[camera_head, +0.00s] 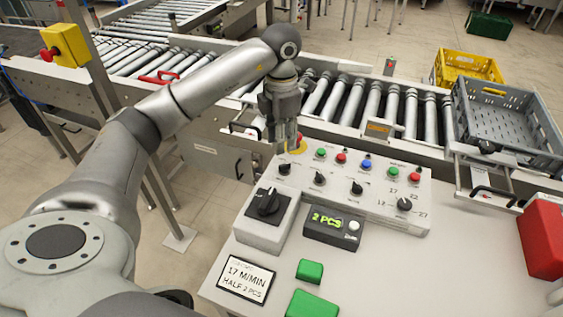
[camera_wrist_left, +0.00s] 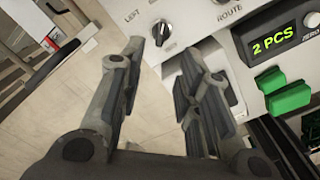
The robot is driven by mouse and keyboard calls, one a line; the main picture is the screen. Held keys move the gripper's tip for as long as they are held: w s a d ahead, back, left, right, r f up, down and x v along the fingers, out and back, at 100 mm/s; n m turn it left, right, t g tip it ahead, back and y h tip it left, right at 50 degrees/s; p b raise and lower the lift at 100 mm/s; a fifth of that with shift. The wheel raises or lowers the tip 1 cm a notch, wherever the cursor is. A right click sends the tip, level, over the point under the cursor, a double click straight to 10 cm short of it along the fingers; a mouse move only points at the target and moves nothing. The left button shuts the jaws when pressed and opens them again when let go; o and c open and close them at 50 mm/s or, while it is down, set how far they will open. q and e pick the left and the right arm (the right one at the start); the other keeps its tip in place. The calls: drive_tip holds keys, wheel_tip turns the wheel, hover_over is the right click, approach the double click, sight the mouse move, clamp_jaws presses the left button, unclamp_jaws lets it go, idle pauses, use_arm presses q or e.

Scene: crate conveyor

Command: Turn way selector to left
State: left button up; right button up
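My left gripper (camera_head: 285,138) hangs at the back left edge of the control panel (camera_head: 375,180). In the left wrist view its two fingers (camera_wrist_left: 162,52) are apart with nothing between them. A small black knob (camera_wrist_left: 162,31) with a white mark lies just beyond the fingertips, beside the word LEFT. It appears to be the leftmost knob (camera_head: 284,168) of the panel's front row. The gripper looks apart from it. A second knob above the word ROUTE is cut off at the top of the wrist view. My right gripper is not in view.
A black rotary switch (camera_head: 268,203) and a "2 PCS" display (camera_head: 333,228) stand in front of the panel. Coloured buttons line the panel's back row. Behind are the roller conveyor (camera_head: 345,98) and a grey crate (camera_head: 500,125). A red box (camera_head: 543,238) stands at right.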

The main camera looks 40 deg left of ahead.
sight(281, 165)
use_arm(q)
wheel_tip(281, 165, down, 7)
drive_tip(key=shift+f+p, duration=0.15)
drive_tip(key=shift+p, duration=0.65)
drive_tip(key=shift+f, duration=0.6)
clamp_jaws()
